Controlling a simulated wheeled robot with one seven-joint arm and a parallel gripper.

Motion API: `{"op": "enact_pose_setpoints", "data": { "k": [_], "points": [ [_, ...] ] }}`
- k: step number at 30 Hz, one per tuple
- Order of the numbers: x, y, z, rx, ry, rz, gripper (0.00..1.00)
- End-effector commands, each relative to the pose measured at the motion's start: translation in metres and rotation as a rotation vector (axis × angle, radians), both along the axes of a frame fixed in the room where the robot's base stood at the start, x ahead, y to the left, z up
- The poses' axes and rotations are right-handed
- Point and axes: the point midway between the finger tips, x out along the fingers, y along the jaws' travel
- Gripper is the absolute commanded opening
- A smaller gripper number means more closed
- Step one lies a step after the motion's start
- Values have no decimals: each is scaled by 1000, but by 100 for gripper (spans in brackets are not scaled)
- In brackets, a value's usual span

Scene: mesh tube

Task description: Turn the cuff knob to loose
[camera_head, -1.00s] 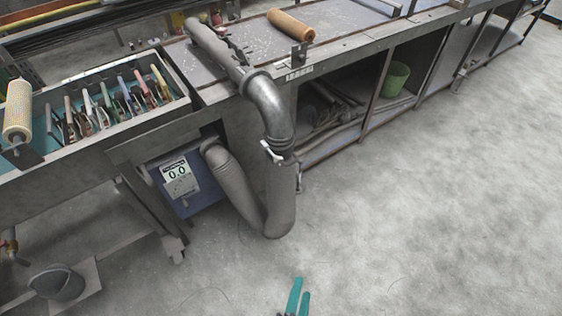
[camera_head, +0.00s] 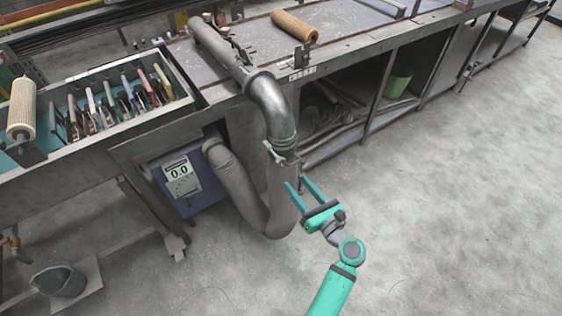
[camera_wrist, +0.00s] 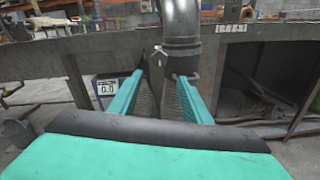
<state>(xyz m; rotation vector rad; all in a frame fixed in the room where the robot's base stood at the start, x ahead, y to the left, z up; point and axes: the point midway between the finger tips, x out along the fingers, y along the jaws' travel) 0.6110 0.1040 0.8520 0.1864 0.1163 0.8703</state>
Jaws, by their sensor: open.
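A grey mesh tube (camera_head: 281,205) hangs in a U below the metal pipe elbow (camera_head: 270,98) at the bench edge. A cuff (camera_head: 283,153) joins the tube to the elbow. A small pale knob (camera_head: 268,147) sticks out on its left side; its setting is too small to read. It appears to show in the wrist view as a pale piece (camera_wrist: 157,50), just beyond and above my fingertips. My teal gripper (camera_head: 296,182) is open and empty, just below and right of the cuff. In the wrist view its fingers (camera_wrist: 160,75) stand apart before the tube.
A blue box (camera_head: 182,180) with a 0.0 display stands left of the tube. A tray of clamps (camera_head: 120,95) and a bench (camera_head: 345,45) lie behind. A bucket (camera_head: 60,283) stands at lower left. The floor (camera_head: 450,200) at right is clear.

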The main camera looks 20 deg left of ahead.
Motion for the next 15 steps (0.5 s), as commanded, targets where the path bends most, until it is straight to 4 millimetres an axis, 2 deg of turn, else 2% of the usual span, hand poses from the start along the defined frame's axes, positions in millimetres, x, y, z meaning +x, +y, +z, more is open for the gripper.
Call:
{"op": "enact_pose_setpoints", "data": {
  "k": [3,7,15],
  "points": [
    [6,1,11,45,20,28,44],
    [11,9,13,55,25,36,44],
    [39,44,13,53,24,35,44]
  ]
}}
